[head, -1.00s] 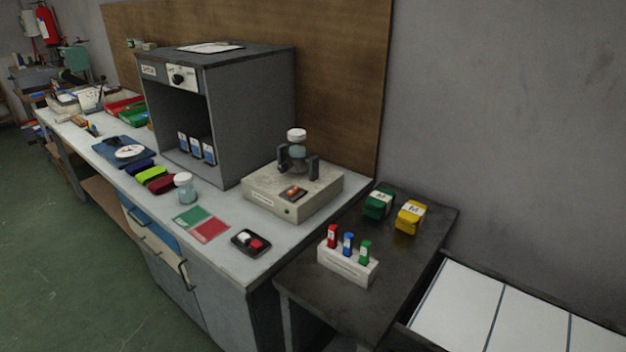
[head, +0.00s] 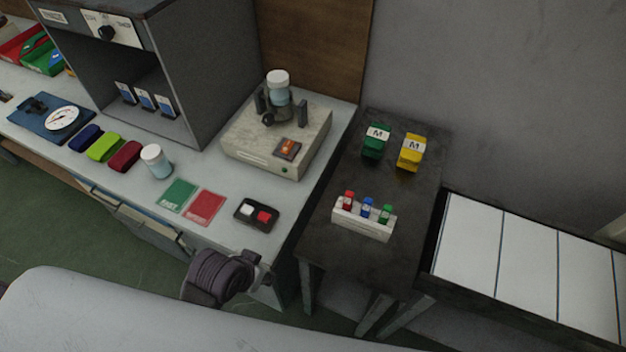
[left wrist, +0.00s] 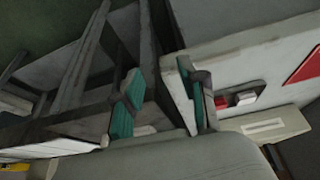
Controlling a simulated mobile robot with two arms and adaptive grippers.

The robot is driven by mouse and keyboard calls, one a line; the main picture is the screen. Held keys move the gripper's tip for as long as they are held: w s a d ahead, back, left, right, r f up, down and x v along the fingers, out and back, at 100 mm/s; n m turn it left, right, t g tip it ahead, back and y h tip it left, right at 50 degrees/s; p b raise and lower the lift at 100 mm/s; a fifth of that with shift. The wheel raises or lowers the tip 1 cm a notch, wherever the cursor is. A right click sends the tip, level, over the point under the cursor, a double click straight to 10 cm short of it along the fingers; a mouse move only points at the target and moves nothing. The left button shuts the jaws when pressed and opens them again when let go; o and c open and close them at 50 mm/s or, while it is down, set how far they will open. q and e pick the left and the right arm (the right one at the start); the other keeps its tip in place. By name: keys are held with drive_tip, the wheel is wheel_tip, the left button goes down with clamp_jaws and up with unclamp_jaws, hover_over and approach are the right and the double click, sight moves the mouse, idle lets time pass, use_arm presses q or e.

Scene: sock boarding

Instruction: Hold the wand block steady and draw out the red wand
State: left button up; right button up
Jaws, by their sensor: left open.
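The wand block (head: 362,221) is a white block standing on the dark side table in the head view. The red wand (head: 348,200) is upright in its left end, with a blue wand (head: 367,207) in the middle and a green wand (head: 385,213) on the right. My left gripper (left wrist: 160,78) is open and empty in the left wrist view, its two teal-padded fingers apart. In the head view a dark part of my arm shows near the bench's front edge, left of and apart from the block. My right gripper is in neither view.
The dark side table (head: 345,258) has bare room in front of the block. Green (head: 376,141) and yellow (head: 411,152) boxes marked M stand behind it. A black tray (head: 257,215) and a red card (head: 205,207) lie on the bench to the left. A white-panelled rack (head: 527,250) is right.

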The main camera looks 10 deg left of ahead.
use_arm(q)
drive_tip(key=w+d+r+m+t+h+p, duration=0.1)
drive_tip(key=w+d+r+m+t+h, duration=0.1)
drive_tip(key=w+d+r+m+h, duration=0.7)
use_arm(e)
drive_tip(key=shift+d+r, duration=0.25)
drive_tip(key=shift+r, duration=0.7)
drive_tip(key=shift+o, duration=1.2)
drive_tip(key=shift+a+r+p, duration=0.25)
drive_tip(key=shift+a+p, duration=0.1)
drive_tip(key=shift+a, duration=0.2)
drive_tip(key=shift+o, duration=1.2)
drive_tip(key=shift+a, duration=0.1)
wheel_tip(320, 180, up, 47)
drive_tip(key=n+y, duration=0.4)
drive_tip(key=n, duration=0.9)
hover_over(385, 223)
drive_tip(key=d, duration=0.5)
use_arm(q)
drive_tip(key=w+r+y, duration=0.1)
drive_tip(key=w+r, duration=0.3)
drive_tip(key=w, duration=0.1)
drive_tip(key=shift+w+r+n+g, duration=0.2)
drive_tip(key=shift+w+n+g, duration=0.1)
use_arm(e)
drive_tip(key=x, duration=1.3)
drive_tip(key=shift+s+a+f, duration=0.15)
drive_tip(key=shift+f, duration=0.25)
